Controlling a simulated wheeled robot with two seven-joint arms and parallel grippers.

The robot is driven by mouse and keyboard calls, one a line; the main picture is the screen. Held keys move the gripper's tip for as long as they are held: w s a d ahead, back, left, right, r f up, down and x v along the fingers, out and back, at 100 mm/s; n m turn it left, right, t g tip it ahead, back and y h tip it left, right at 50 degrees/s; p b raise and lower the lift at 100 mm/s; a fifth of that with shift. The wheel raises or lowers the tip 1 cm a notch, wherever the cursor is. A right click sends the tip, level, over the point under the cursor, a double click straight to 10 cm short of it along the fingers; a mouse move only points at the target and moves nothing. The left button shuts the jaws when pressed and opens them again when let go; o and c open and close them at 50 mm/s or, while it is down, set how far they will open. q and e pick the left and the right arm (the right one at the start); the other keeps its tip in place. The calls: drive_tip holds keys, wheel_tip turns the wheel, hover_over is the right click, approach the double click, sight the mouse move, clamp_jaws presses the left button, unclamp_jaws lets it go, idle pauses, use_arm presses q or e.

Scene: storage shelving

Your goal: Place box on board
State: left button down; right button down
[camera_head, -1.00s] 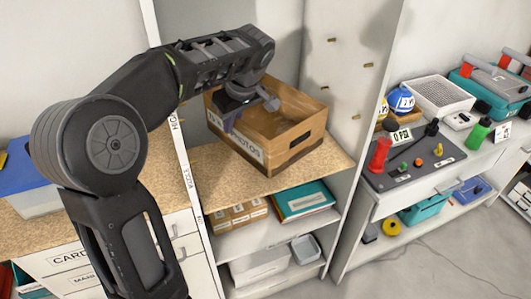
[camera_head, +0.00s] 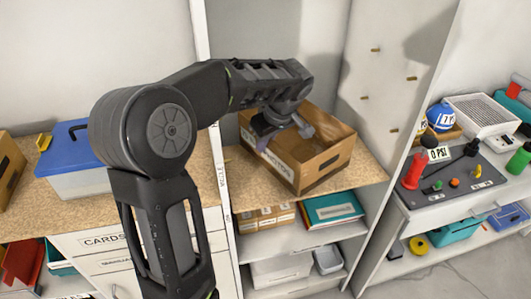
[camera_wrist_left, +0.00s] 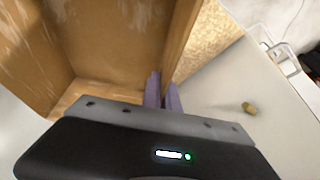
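An open brown box (camera_head: 318,164) with a label on its front sits over the speckled tan board (camera_head: 362,172) in the middle shelf bay; I cannot tell whether it rests fully on it. My left arm hides part of the bay. My right gripper is not in view.
A white upright (camera_head: 205,70) stands left of the bay and a pegged panel (camera_head: 385,95) right of it. A blue-lidded bin (camera_head: 70,165) stands on the left counter (camera_head: 60,208). Lower shelves hold folders and small boxes.

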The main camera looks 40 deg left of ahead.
sight(271, 139)
use_arm(q)
drive_tip(key=shift+f, duration=1.85)
drive_tip(key=shift+f, duration=0.1)
drive_tip(key=c, duration=1.6)
unclamp_jaws()
drive_tip(key=shift+c, duration=0.2)
drive_tip(key=v, duration=1.2)
